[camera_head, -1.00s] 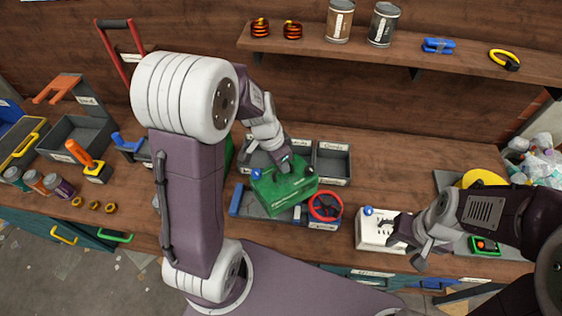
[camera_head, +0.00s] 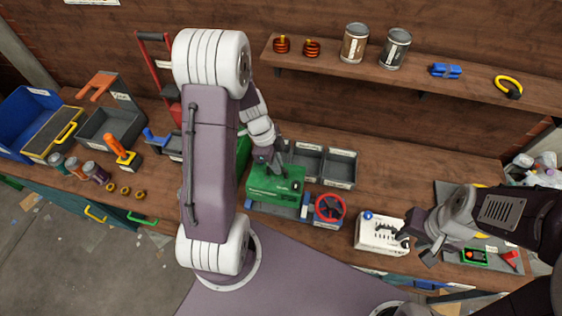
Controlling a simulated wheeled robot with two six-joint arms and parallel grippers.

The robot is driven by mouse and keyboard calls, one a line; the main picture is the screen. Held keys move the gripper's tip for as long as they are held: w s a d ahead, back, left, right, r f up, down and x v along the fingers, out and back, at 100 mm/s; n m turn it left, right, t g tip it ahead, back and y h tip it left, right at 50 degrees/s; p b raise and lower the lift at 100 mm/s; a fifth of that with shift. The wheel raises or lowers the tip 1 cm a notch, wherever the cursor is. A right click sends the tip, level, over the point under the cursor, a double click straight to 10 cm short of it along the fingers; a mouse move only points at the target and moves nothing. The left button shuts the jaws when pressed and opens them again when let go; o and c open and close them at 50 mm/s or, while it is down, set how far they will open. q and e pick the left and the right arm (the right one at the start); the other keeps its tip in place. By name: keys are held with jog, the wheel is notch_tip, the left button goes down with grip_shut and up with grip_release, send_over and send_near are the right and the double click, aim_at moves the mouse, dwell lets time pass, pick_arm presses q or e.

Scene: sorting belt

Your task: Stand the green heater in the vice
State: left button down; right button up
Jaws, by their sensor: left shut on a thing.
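The green heater (camera_head: 273,187) is a green box held by my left gripper (camera_head: 272,170), which is shut on its upper part from above. The heater is at the blue vice (camera_head: 292,211), over its left and back part, and looks roughly level. I cannot tell whether it rests between the jaws. The vice's red handwheel (camera_head: 330,208) is to the right of the heater. My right gripper (camera_head: 420,249) is at the right, its fingers apart and empty, beside the white box (camera_head: 380,234).
Grey bins (camera_head: 341,168) stand behind the heater. Another green thing (camera_head: 243,149) is partly hidden behind my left arm. A grey mat (camera_head: 497,258) lies at the right. A shelf (camera_head: 430,80) with cans runs along the wall. The bench behind the white box is clear.

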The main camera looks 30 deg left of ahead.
aim_at(277, 177)
pick_arm(q)
jog(key=shift+f+b, duration=2.45)
jog(key=shift+f, duration=1.55)
jog(key=shift+w, duration=0.1)
jog(key=shift+w+a, duration=0.15)
jog(key=shift+w, duration=0.45)
jog(key=shift+b, duration=0.5)
jog(key=shift+s+f, duration=0.1)
